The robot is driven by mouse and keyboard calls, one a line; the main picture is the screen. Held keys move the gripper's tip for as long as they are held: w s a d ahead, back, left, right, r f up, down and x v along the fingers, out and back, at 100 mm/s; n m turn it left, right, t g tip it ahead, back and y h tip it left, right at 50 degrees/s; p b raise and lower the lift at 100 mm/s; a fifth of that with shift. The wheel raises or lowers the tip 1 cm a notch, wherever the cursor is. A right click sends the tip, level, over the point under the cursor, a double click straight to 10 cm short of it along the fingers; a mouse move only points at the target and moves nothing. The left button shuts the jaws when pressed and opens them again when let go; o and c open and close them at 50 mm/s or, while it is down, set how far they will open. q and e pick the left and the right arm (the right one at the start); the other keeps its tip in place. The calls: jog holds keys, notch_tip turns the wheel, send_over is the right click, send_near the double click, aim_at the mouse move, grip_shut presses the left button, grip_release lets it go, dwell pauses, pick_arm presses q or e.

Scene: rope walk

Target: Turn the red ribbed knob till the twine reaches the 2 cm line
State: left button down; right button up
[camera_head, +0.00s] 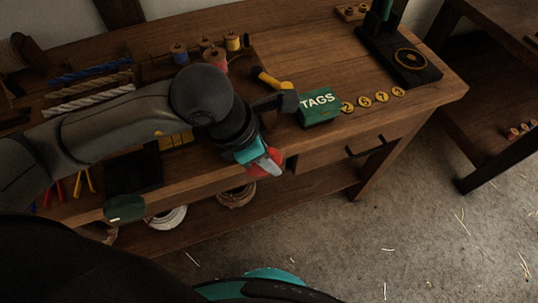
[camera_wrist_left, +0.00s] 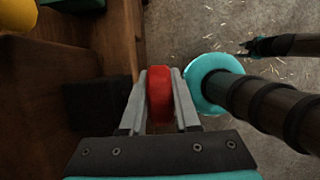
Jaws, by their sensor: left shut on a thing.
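The red ribbed knob (camera_head: 277,155) is at the front of the wooden bench, and it fills the gap between the fingers in the left wrist view (camera_wrist_left: 159,95). My left gripper (camera_head: 265,163) comes down over the bench's front edge and is shut on the knob, one finger on each side. The gripper and arm cover part of the knob in the head view. I cannot make out the twine or the 2 cm line in either view. A dark arm end of mine (camera_wrist_left: 252,47) shows small at the right of the left wrist view; its fingers are not clear.
A green TAGS box (camera_head: 320,106) and round numbered tags (camera_head: 381,96) lie right of my gripper. A yellow-handled tool (camera_head: 270,79), spools (camera_head: 232,41) and rope lengths (camera_head: 90,88) lie behind. A drawer handle (camera_head: 372,146) juts from the bench front. The floor is open.

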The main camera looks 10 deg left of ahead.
pick_arm(q)
jog(key=shift+d+g+y+p, duration=0.1)
jog(key=shift+g+y+p, duration=0.4)
jog(key=shift+y+p, duration=0.25)
jog(key=shift+f+g+y+p, duration=0.1)
jog(key=shift+g+y+p, duration=0.3)
jog(key=shift+y+p, duration=0.2)
jog(key=g+y, duration=0.2)
jog(key=y, duration=0.1)
jog(key=shift+f+p, duration=0.25)
jog(key=shift+p, duration=0.1)
jog(key=shift+s+g+y+p, duration=0.1)
jog(key=shift+g+y+p, duration=0.7)
jog(key=shift+y, duration=0.35)
jog(key=shift+a+f+g+y+p, duration=0.2)
jog(key=shift+g+y+p, duration=0.1)
jog(key=shift+g+y, duration=0.55)
jog(key=y, duration=0.1)
jog(key=g+y, duration=0.1)
jog(key=shift+s+a+f+y, duration=0.1)
jog(key=shift+s+f+y, duration=0.15)
jog(key=shift+y, duration=0.1)
jog(key=shift+g+y+b, duration=0.3)
jog(key=shift+g+b, duration=0.05)
jog(key=shift+a+f+y, duration=0.1)
jog(key=shift+y, duration=0.2)
